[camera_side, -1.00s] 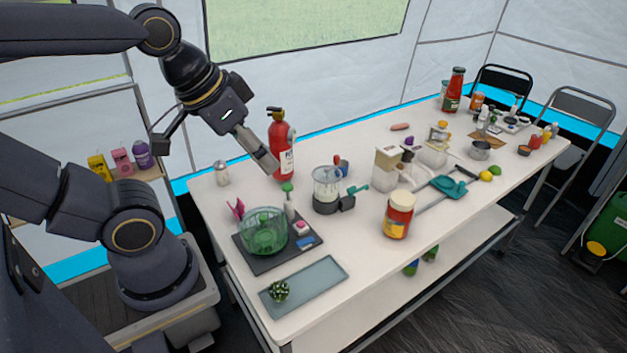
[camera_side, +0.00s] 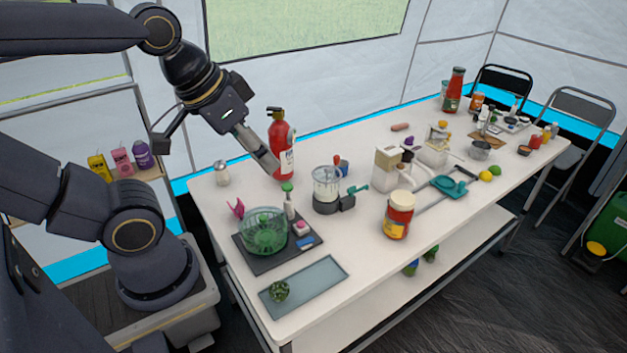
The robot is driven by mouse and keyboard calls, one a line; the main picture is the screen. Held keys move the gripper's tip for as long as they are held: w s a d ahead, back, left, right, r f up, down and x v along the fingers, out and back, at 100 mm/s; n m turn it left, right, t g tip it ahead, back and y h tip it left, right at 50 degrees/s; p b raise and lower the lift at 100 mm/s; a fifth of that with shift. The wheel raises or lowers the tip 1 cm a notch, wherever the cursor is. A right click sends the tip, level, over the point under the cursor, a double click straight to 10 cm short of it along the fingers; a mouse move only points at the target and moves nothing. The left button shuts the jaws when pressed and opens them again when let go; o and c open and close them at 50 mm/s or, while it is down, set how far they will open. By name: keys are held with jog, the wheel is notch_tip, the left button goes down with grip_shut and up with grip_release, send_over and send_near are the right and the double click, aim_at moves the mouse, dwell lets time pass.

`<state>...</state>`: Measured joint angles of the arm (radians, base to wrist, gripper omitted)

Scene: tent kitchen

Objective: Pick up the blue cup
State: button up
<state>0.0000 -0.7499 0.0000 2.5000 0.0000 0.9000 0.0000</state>
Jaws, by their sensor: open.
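A small blue item (camera_side: 343,168), which looks like the blue cup, stands on the table behind the clear-jar blender, with something red at its left side. It is small and partly hidden in this view. My gripper (camera_side: 272,165) hangs above the left part of the table, pointing down and to the right. It is open, with nothing seen between its fingers. It is left of the blue item and apart from it, and overlaps the edge of the red fire extinguisher in the picture.
The red fire extinguisher (camera_side: 283,150) stands close to my gripper. The blender (camera_side: 327,190) stands in front of the blue item. A green bowl (camera_side: 265,232) sits on a dark mat. A red-labelled jar (camera_side: 398,214) and a white carton (camera_side: 386,167) stand to the right.

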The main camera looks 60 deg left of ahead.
jog(key=shift+o, duration=0.3)
jog(key=w+a+r+t, duration=0.1)
jog(key=w+r, duration=0.4)
jog(key=w, duration=0.3)
jog(key=w+a+r+t, duration=0.2)
jog(key=w+r, duration=0.3)
jog(key=w, duration=0.3)
jog(key=n+g+y, duration=0.2)
jog(key=n+g, duration=0.2)
send_over(341, 169)
jog(key=a, duration=0.1)
jog(key=f, duration=3.9)
jog(key=shift+s+a+f, duration=0.1)
jog(key=shift+s+f, duration=0.15)
jog(key=shift+s, duration=0.1)
jog(key=shift+d+x, duration=0.1)
jog(key=shift+x, duration=1.5)
jog(key=shift+d+x, duration=0.15)
jog(key=shift+x, duration=1.45)
jog(key=c, duration=1.2)
